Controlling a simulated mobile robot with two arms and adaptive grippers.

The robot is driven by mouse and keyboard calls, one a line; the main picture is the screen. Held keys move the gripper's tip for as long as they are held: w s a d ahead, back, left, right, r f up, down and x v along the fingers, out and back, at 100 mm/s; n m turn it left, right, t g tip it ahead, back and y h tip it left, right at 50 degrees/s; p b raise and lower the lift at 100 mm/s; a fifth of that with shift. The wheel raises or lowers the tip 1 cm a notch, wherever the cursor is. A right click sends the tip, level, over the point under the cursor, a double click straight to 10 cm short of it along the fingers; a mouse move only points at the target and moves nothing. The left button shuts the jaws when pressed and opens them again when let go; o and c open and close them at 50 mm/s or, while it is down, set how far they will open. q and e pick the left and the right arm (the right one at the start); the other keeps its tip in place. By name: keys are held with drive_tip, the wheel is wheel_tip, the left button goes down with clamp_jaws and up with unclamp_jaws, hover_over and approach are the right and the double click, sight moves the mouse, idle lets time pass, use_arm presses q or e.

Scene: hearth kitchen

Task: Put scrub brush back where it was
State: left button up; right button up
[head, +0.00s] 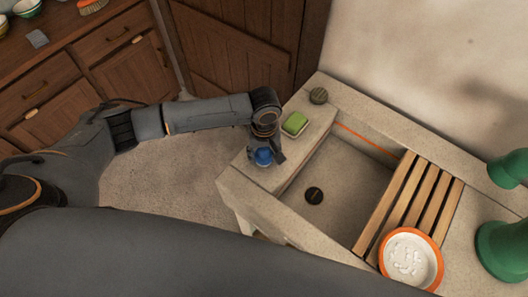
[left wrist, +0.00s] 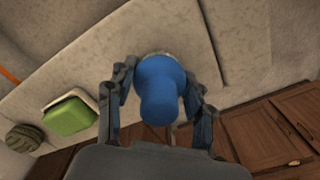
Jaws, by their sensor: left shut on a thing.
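A blue, round-knobbed thing, seemingly the scrub brush (head: 263,157), is in my left gripper (head: 266,146) at the left end of the stone sink counter. In the left wrist view my left gripper (left wrist: 160,88) has its fingers on both sides of the blue knob (left wrist: 160,92), with a small pale edge showing beyond it. Its underside is mostly hidden, so I cannot tell if it touches the stone. My right gripper is not in view.
A green sponge on a pale dish (head: 295,123) and a dark round scourer (head: 319,96) sit on the ledge. The sink basin (head: 335,180) has a wooden rack (head: 412,200), an orange-rimmed plate (head: 410,258) and green vessels (head: 500,245) to its right.

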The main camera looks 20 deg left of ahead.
use_arm(q)
drive_tip(key=shift+f, duration=0.2)
drive_tip(key=o, duration=1.1)
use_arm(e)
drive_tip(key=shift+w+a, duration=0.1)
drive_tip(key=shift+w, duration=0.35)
use_arm(q)
drive_tip(key=shift+o, duration=0.2)
wheel_tip(320, 180, up, 12)
drive_tip(key=shift+r+b, duration=0.15)
drive_tip(key=shift+b, duration=0.65)
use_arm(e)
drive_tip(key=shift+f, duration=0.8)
